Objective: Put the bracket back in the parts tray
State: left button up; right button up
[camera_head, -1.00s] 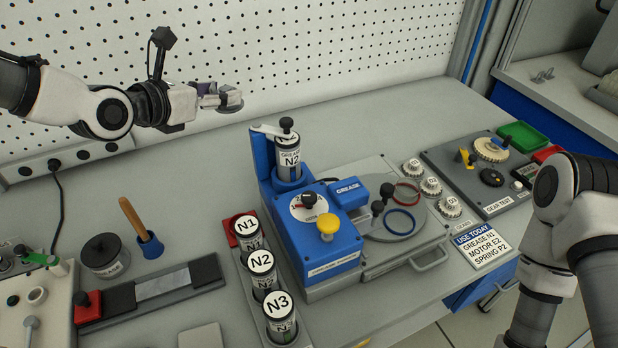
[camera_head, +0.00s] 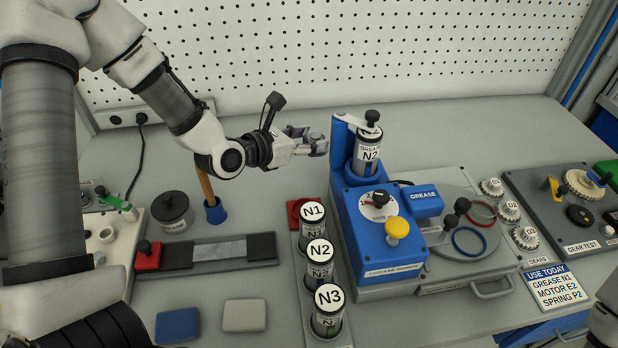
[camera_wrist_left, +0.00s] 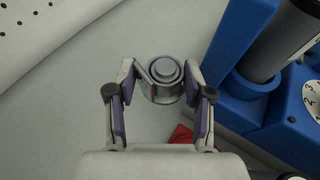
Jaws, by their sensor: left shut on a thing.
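My left gripper (camera_head: 308,138) is shut on a round grey metal piece (camera_wrist_left: 162,72) with a raised round centre. The piece sits between both fingertips in the left wrist view. Whether it is the bracket I cannot tell for certain. In the head view the gripper is above the back of the bench, just left of the blue grease machine's upright, and its fingers largely hide the piece. I cannot pick out a parts tray with certainty. My right gripper is out of view.
The blue grease machine (camera_head: 373,232) holds an N2 canister (camera_head: 367,152). Canisters N1 (camera_head: 312,228), N2 and N3 stand in a rack left of it. A wooden-handled tool (camera_head: 206,185) stands in a blue holder. A green tray (camera_head: 606,171) shows at the far right. Bench behind the machine is clear.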

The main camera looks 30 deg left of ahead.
aim_at(309, 188)
pick_arm(q)
notch_tip(309, 188, down, 12)
jog(key=shift+w+r, duration=0.1)
dwell(0.4)
jog(key=shift+f, duration=0.2)
jog(key=o, duration=1.1)
